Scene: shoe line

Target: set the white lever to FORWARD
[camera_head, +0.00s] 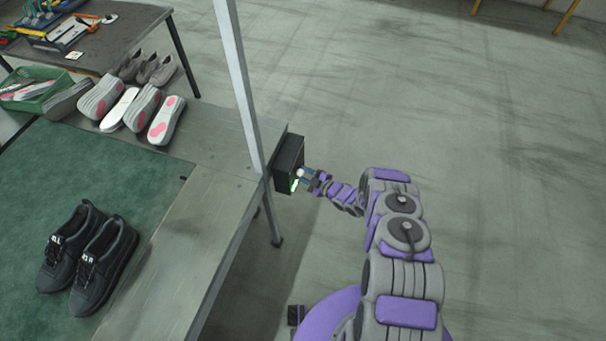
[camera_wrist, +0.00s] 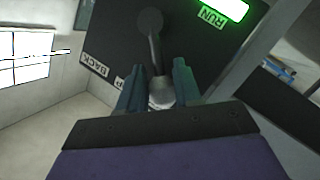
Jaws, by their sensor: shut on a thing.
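The control box (camera_head: 287,160) is dark and is fixed at the end of the line's frame. In the wrist view its black face (camera_wrist: 110,30) fills the upper middle. The lever (camera_wrist: 155,50) runs from a round pivot down to a pale knob (camera_wrist: 161,92). My gripper (camera_wrist: 160,80) is shut on the knob, one finger on each side. A BACK label (camera_wrist: 93,65) is left of the knob. A second label (camera_wrist: 120,82) is mostly hidden by the left finger. No FORWARD label is readable. In the head view my gripper (camera_head: 308,182) is at the box.
A green lamp (camera_wrist: 225,8) glows beside a RUN label (camera_wrist: 211,18). A grey post (camera_head: 240,80) rises next to the box. Dark shoes (camera_head: 85,260) are on the green belt (camera_head: 110,165) to the left. The floor (camera_head: 480,170) on the right is clear.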

